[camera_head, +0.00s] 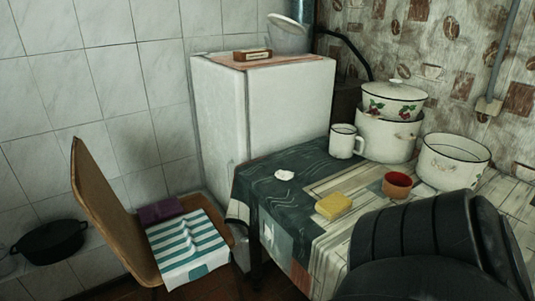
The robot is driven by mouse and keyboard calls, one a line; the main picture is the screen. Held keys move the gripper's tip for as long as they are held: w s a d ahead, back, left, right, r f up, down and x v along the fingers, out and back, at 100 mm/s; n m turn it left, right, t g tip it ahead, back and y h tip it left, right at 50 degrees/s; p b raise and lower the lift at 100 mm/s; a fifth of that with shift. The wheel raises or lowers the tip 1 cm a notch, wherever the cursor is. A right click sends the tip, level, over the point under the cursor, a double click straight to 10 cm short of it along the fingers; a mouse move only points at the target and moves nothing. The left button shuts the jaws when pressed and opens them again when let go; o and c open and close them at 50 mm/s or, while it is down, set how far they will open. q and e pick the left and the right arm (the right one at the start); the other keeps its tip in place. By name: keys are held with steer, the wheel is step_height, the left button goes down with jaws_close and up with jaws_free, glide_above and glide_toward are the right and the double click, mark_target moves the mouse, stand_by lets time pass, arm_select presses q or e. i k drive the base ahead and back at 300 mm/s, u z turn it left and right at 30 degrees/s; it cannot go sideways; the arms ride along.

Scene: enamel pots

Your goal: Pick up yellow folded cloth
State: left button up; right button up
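The yellow folded cloth (333,206) lies flat on the patterned tablecloth of the table (264,196), a little left of a small reddish-brown cup (397,184). Nothing covers it, and no gripper touches it. Neither my left nor my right gripper shows in the head view. A large black ribbed shape fills the lower right of the picture and hides the near right part of the table.
A white mug (344,142), stacked enamel pots (388,138) and another pot (453,162) stand behind the cloth. A small white item (284,175) lies to its left. A chair (102,210) holds a striped towel (186,245) and purple cloth (160,210). A white fridge (290,105) stands behind.

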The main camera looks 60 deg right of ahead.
mark_target(333, 205)
steer(key=i, duration=1.3)
steer(key=z, duration=3.05)
